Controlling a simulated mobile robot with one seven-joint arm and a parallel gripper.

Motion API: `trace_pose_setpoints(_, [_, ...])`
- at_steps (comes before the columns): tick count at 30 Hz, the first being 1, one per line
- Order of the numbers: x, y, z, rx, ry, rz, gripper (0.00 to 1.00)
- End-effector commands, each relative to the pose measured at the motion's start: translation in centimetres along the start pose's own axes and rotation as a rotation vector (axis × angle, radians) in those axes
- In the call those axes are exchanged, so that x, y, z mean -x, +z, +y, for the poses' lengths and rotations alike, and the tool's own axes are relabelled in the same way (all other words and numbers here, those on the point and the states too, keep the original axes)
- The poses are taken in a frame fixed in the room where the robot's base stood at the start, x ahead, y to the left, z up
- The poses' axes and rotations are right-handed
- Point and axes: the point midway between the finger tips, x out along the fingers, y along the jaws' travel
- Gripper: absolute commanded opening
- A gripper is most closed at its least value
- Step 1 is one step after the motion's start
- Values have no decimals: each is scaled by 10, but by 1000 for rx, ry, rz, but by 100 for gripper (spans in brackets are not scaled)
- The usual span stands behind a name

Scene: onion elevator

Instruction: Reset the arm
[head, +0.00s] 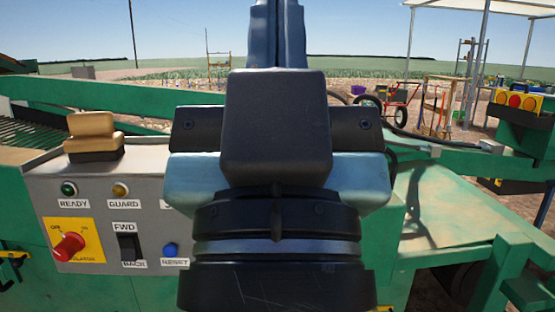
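My arm stands in the middle of the head view, with dark joint housings and pale blue links. It runs up and leaves the frame at the top. My gripper does not show, so I cannot see its fingers or anything it might hold. The arm hides the middle of the green machine (110,95) and the right part of its grey control panel (100,190).
The panel has a red isolator knob (68,246), a black FWD/BACK rocker (130,247), a blue RESET button (170,250) and a tan-topped block (93,133). A green frame (450,160) extends right. A button box (520,101) stands at right. Open air lies above the machine.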

Motion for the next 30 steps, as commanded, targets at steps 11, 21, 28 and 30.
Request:
trace_pose_setpoints(11, [-97, -90, 0, -2, -1, -2, 0])
trace_pose_setpoints(21, [-170, -159, 0, -3, -1, -3, 0])
trace_pose_setpoints(28, [-195, -183, 0, -3, -2, -3, 0])
trace_pose_setpoints(30, [-198, -185, 0, -3, -2, -3, 0])
